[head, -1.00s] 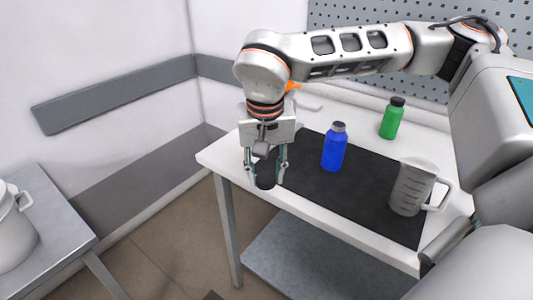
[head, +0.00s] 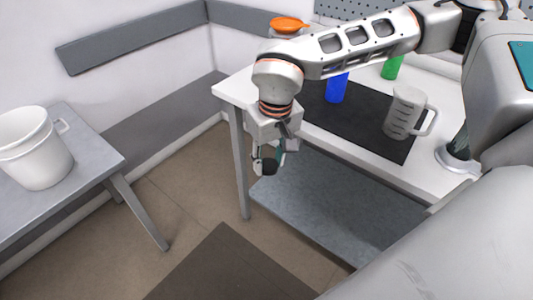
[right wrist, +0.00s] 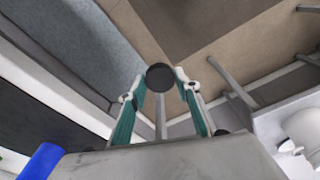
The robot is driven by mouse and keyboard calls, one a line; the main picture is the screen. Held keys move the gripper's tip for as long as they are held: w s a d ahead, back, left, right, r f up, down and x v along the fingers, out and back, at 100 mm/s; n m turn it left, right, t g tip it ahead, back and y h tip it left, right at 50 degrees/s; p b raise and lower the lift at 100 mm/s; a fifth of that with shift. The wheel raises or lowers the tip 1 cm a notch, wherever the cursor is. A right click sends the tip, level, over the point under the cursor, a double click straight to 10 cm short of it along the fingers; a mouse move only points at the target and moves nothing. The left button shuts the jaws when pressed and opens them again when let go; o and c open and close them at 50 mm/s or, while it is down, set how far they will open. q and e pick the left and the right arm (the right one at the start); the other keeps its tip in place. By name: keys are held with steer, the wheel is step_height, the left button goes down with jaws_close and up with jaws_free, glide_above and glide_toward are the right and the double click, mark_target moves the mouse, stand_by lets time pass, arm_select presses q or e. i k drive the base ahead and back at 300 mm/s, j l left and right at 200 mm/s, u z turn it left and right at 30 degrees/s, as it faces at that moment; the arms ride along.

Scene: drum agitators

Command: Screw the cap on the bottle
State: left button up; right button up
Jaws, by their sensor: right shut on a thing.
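My right gripper (head: 267,165) hangs in front of the white table's front edge, out over the floor. It is shut on a black round thing, likely the cap, which shows between the fingertips in the right wrist view (right wrist: 160,77). The blue bottle (head: 336,92) stands upright on the black mat; my right arm hides its top in the head view. Part of it also shows at the lower left of the right wrist view (right wrist: 40,162). The gripper is well apart from the bottle. My left gripper is not in view.
A grey measuring jug (head: 403,113) stands right of the bottle on the black mat (head: 360,128). A green bottle (head: 391,68) stands behind. An orange-topped object (head: 289,24) is at the back. White buckets (head: 38,165) stand on a grey table at left. A lower shelf (head: 330,200) sits below.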

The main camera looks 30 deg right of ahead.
mark_target(336, 85)
steer(key=i+j, duration=1.05)
steer(key=i, duration=0.15)
steer(key=z, duration=2.25)
